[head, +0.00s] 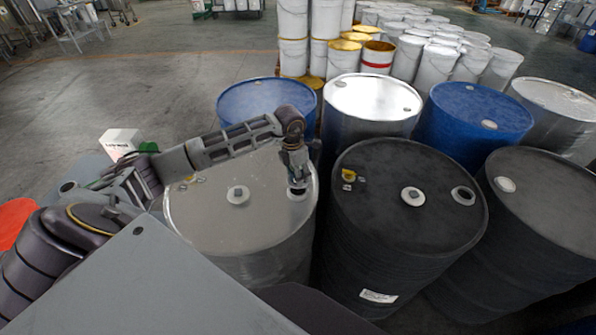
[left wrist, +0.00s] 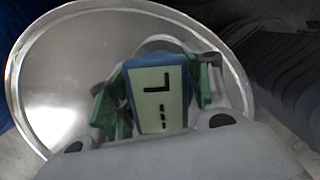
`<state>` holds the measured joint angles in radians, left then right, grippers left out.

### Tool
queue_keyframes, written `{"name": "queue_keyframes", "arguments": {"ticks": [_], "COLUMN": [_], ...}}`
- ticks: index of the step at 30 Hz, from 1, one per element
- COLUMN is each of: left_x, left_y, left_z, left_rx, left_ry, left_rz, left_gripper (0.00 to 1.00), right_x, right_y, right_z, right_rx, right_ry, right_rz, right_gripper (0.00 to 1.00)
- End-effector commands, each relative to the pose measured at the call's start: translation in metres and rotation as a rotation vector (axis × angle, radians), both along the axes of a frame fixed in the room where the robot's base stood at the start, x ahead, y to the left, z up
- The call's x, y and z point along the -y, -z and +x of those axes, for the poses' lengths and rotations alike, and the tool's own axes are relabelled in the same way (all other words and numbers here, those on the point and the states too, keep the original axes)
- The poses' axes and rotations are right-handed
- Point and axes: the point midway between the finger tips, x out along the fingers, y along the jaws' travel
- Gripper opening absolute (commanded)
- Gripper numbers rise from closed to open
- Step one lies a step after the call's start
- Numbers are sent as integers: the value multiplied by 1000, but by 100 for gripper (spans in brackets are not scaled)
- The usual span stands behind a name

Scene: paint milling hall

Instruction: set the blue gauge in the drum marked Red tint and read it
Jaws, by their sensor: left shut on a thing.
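My left gripper (head: 296,182) is over the right part of the grey drum's lid (head: 215,225), right by an open bung hole (head: 298,195). In the left wrist view the gripper (left wrist: 158,100) is shut on the blue gauge (left wrist: 128,67), its green-padded fingers on both sides. The gauge's pale display (left wrist: 150,80) faces the camera and shows a dark L-shaped mark and several short dashes; I cannot make out a value. The gauge's lower end is hidden, so I cannot tell whether it is in the hole. No drum marking is legible. My right gripper is out of view.
A black drum (head: 385,230) with an open hole (head: 463,195) and a small label (head: 378,296) stands close on the right. Blue drums (head: 470,115) and a silver drum (head: 370,95) stand behind. White pails (head: 292,20) are stacked further back. Open floor (head: 160,70) lies left.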

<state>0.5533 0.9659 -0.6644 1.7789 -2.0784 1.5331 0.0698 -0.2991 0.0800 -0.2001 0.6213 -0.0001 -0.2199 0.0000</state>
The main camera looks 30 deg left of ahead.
Motion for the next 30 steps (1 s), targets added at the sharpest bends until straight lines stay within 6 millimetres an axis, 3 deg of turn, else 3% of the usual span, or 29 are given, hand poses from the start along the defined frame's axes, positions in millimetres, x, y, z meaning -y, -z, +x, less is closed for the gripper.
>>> {"name": "queue_keyframes", "arguments": {"ticks": [7, 30], "left_x": [0, 0], "left_y": [11, 12], "left_z": [0, 1], "left_rx": [1, 1], "left_ry": [0, 0], "left_rz": [0, 0], "left_gripper": [18, 18], "right_x": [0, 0], "right_y": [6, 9], "right_z": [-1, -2], "right_rx": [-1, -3], "right_ry": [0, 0], "right_rz": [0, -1], "right_gripper": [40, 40]}}
